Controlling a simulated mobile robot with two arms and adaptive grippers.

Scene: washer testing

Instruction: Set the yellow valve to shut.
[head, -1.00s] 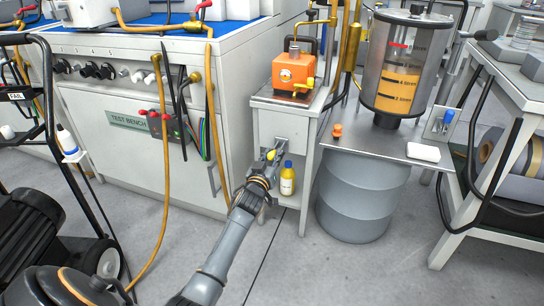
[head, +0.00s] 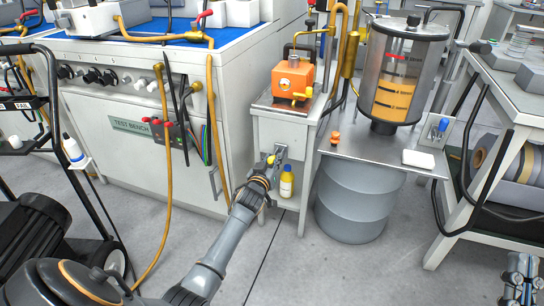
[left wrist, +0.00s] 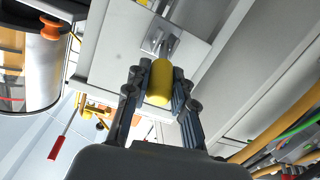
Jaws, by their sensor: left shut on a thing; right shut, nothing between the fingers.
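A yellow valve handle (head: 271,159) sits on a metal fitting on the front of the small grey cabinet, below the orange unit. My left gripper (head: 266,170) reaches it from below and in front. In the left wrist view the yellow handle (left wrist: 160,82) is a rounded cylinder held between the two fingers of my left gripper (left wrist: 158,90), with the metal bracket beyond it. The gripper hides part of the valve, and I cannot tell its exact setting. My right gripper (head: 519,283) is shut and empty at the bottom right corner.
The orange unit (head: 293,77) stands on the small cabinet (head: 280,128). A grey drum (head: 358,200) is further right, and the test bench (head: 120,170) is left. The floor in front is clear.

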